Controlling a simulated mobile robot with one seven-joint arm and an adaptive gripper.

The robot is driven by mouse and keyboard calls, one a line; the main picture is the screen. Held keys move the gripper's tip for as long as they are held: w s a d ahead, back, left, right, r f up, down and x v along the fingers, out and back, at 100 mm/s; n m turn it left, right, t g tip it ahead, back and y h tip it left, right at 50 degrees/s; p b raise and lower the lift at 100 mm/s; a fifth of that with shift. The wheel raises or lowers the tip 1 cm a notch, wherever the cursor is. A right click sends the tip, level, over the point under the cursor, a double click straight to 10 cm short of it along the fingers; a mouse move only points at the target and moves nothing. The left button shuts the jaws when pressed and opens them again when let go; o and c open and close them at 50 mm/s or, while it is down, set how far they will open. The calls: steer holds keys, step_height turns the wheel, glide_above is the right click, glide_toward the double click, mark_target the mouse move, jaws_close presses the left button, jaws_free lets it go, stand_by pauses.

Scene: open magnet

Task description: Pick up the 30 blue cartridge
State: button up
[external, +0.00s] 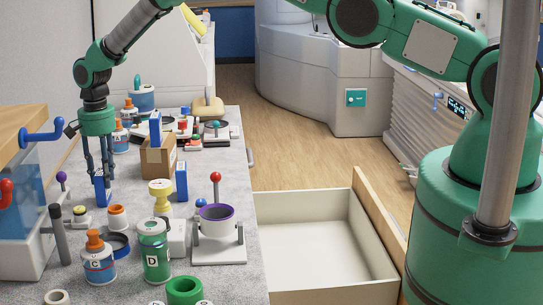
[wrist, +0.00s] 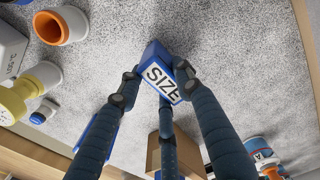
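A blue block-shaped cartridge (external: 101,190) stands at the left of the counter under my gripper (external: 101,174). In the wrist view, this cartridge (wrist: 158,58) has a white label reading "SIZE"; no "30" is readable. The dark fingers of my gripper (wrist: 157,80) are around it, with fingertips against its sides. I cannot tell whether it is clear of the counter. Another blue cartridge (external: 181,181) stands to the right, and one more (external: 155,129) is farther back by the cardboard box.
A cardboard box (external: 158,157), yellow knob-shaped part (external: 160,195), purple-rimmed cup (external: 216,220), green "D" can (external: 155,250) and "C" bottle (external: 98,260) crowd the counter. An open empty drawer (external: 320,235) lies to the right.

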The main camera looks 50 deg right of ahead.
steer(key=c, duration=0.3)
steer(key=shift+r, duration=0.1)
steer(key=shift+r+b, duration=0.75)
steer(key=shift+r, duration=4.2)
